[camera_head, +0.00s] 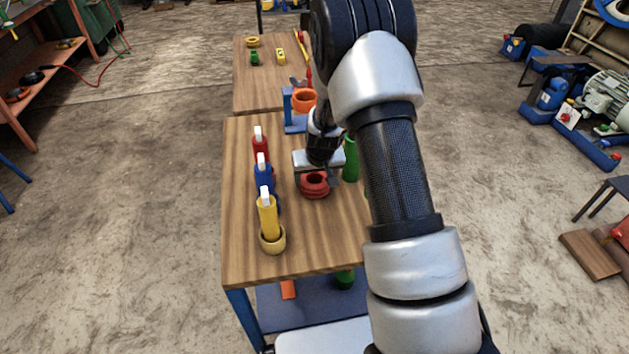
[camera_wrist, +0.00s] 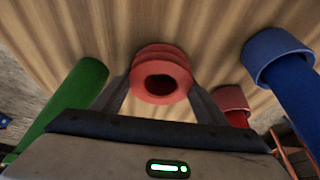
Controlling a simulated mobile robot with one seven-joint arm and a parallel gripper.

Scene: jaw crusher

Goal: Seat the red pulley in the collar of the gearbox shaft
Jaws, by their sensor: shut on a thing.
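The red pulley (camera_head: 315,184) is a grooved ring with a dark centre hole, low over the near part of the wooden table. My gripper (camera_head: 316,175) is shut on it. In the wrist view, the fingers flank the pulley (camera_wrist: 161,75) on both sides and its hole faces the camera. I cannot tell whether it touches the table. An orange ring (camera_head: 304,97) sits on a blue stand (camera_head: 290,115) behind my gripper. It may be the gearbox collar, but I cannot tell; no shaft shows clearly, and my arm hides part of the table.
Yellow (camera_head: 268,218), blue (camera_head: 264,175) and red (camera_head: 261,143) upright items in ring bases stand left of the pulley. A green cylinder (camera_head: 351,160) stands close on its right. The front of the wooden table (camera_head: 310,247) is clear. A second table (camera_head: 256,88) adjoins behind.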

